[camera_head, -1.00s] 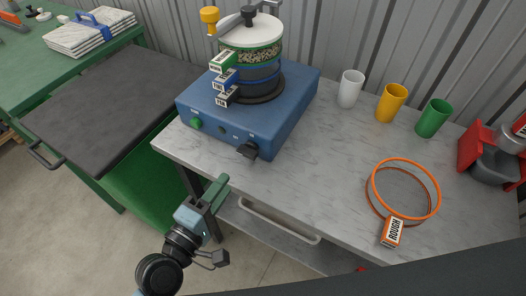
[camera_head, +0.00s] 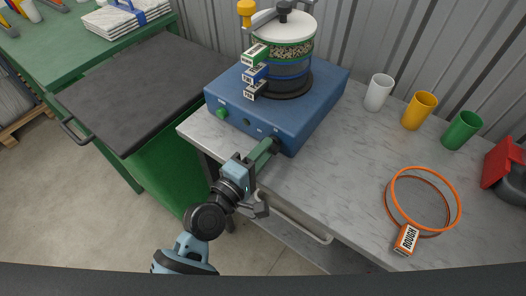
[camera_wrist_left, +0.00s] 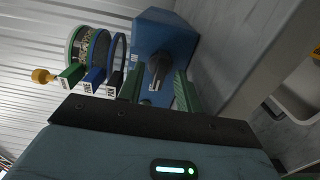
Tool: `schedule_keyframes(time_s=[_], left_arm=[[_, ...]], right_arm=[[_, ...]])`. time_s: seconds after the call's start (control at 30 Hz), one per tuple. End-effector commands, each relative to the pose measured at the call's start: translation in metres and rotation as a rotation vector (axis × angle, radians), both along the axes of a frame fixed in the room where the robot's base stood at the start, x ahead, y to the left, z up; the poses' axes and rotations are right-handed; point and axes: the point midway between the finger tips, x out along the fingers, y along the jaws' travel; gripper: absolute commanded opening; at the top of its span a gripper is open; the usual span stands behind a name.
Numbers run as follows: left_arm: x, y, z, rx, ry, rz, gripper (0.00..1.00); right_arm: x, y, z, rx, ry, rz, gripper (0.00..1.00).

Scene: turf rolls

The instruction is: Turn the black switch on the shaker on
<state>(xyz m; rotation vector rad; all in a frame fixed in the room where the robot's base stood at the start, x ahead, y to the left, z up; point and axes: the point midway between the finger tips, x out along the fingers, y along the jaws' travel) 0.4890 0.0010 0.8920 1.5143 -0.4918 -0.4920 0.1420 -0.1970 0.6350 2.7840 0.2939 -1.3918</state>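The blue shaker (camera_head: 275,100) stands on the marble-topped table, with a stack of round sieves on it. Its black switch (camera_head: 278,144) is on the front face near the right corner, partly covered by my gripper in the head view. My left gripper (camera_head: 263,151) is right in front of the switch. In the left wrist view, its two green fingers (camera_wrist_left: 160,84) are apart, and the black switch (camera_wrist_left: 159,68) shows in the gap between them. I cannot tell if the fingers touch it. My right gripper is not in view.
A green button (camera_head: 221,113) is on the shaker's front left. White (camera_head: 379,92), yellow (camera_head: 419,110) and green (camera_head: 462,130) cups stand at the back right. An orange ring (camera_head: 424,176) with a label lies on the table. A drawer handle (camera_head: 296,218) sticks out below.

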Motion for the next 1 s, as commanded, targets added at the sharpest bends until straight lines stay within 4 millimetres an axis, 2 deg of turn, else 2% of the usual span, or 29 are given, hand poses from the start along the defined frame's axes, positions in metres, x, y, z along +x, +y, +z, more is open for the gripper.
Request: schedule_keyframes(time_s=[0.27,0.53,1.0], left_arm=[[0.0015,-0.0011,-0.0002,0.000,0.000,0.000,0.35],[0.0013,-0.0009,-0.0002,0.000,0.000,0.000,0.01],[0.0015,-0.0007,0.0003,0.061,-0.045,0.000,0.00]], right_arm=[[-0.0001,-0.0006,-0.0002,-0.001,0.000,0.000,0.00],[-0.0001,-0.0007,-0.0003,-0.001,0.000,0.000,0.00],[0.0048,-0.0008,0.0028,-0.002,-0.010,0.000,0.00]])
